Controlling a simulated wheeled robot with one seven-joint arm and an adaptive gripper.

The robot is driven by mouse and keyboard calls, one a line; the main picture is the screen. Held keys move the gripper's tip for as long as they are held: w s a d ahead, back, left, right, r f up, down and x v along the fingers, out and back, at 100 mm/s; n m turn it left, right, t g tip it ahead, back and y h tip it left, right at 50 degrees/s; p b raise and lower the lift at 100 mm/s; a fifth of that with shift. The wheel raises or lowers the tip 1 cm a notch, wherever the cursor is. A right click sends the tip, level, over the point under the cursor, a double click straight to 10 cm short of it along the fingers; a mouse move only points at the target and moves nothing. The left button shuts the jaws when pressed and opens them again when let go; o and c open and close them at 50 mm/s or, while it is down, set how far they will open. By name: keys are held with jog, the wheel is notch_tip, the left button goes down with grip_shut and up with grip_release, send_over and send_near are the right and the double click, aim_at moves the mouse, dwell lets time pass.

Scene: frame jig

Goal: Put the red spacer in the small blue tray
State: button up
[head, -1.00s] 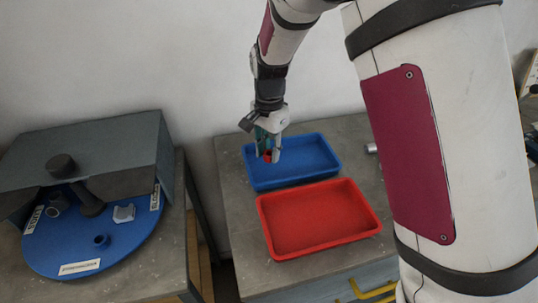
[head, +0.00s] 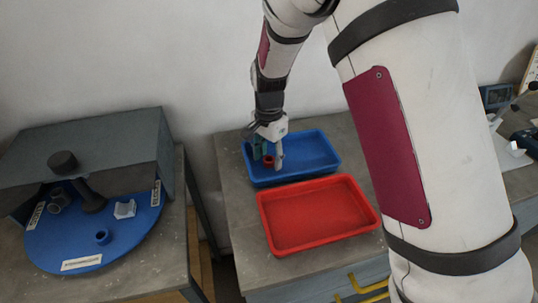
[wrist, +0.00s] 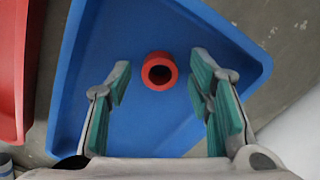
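The red spacer (head: 268,161) is a short ring with a hole through it. It is at the left part of the blue tray (head: 308,152), and in the wrist view the spacer (wrist: 159,71) shows against the tray's blue floor (wrist: 150,125). My gripper (head: 268,163) is over the tray. In the wrist view my gripper (wrist: 160,95) is open, with its green pads well apart on either side of the spacer and touching neither side of it.
A red tray (head: 318,215) lies just in front of the blue one and looks empty. To the left, a blue round plate (head: 125,238) under a grey housing (head: 95,145) carries a blue ring (head: 103,236) and other small parts.

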aim_at(269, 159)
jog(key=shift+r, duration=0.1)
jog(key=s+d+r+n+t, duration=0.1)
jog(key=s+d+r, duration=0.1)
jog(key=r, duration=0.7)
jog(key=s+d+r+n, duration=0.1)
jog(key=s+d+r, duration=0.2)
jog(key=r, duration=0.6)
jog(key=s+d+r+n+t, duration=0.2)
jog(key=s+d+n, duration=0.2)
jog(key=s, duration=0.7)
jog(key=s+d+r+n+t, duration=0.1)
jog(key=s+d+r+n, duration=0.2)
jog(key=s+d, duration=0.3)
jog(key=s, duration=0.5)
jog(key=shift+s+d+n+t+b, duration=0.3)
jog(key=shift+s+d+n+t, duration=0.05)
jog(key=shift+s+n+t, duration=0.05)
